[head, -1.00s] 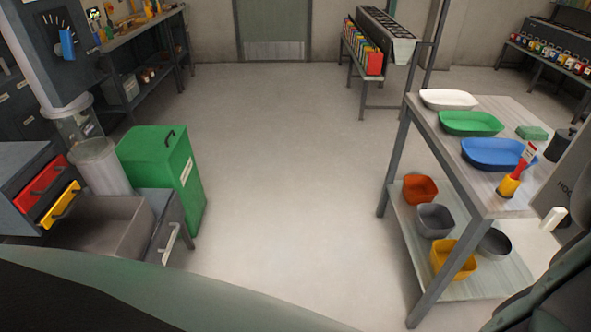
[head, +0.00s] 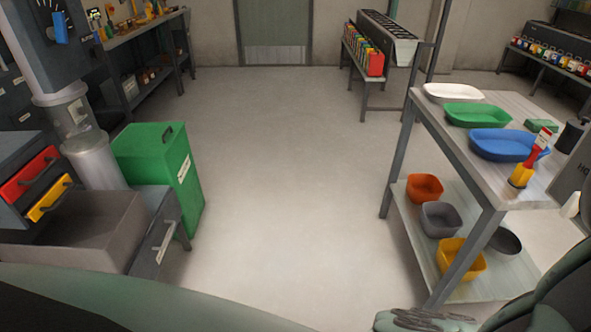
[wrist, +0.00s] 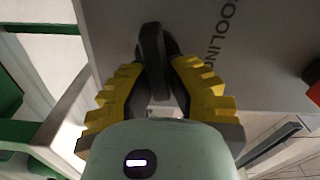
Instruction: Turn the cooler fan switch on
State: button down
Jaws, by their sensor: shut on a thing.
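The dark switch handle (wrist: 152,50) stands out from a grey panel (wrist: 255,35) lettered "COOLING" in the wrist view. My gripper (wrist: 159,76) has its yellow-and-grey fingers on both sides of the handle and is shut on it. The handle is slightly tilted in the picture. My gripper and the switch do not show in the head view; part of my arm shows at its lower right.
A table (head: 470,185) with trays and lower-shelf bowls stands at right. A green bin (head: 160,175) and drawer unit (head: 150,250) stand at left. The middle floor is clear.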

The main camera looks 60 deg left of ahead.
jog(key=shift+f+m+b, duration=0.35)
jog(key=shift+m+b, duration=0.35)
jog(key=shift+m, duration=0.6)
jog(key=c, duration=0.9)
grip_release()
jog(key=shift+r, duration=0.1)
jog(key=shift+c, duration=0.2)
jog(key=shift+r, duration=0.1)
